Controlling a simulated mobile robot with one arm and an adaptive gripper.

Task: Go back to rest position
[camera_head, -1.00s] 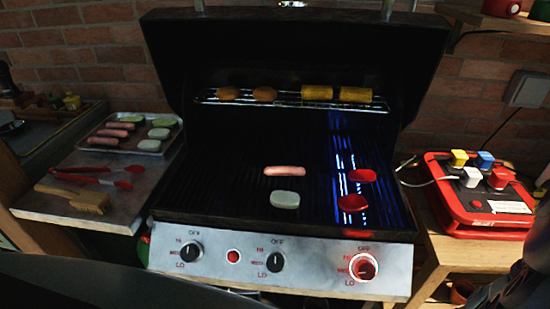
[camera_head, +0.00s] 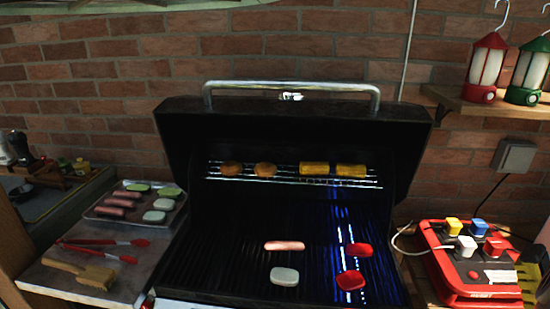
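My gripper is not in view, so I cannot see whether it is open or shut. The open black grill (camera_head: 215,262) stands in the middle with its lid raised. On its grate lie a pink sausage (camera_head: 284,246), a pale slab (camera_head: 284,277), and two red patties, one upper (camera_head: 359,250) and one lower (camera_head: 350,280).
A tray (camera_head: 170,214) of sausages and slabs, red tongs (camera_head: 108,243) and a wooden brush (camera_head: 82,271) lie at left. A red device (camera_head: 450,270) with coloured blocks stands at right. Red (camera_head: 486,68) and green (camera_head: 527,72) lanterns are on a shelf.

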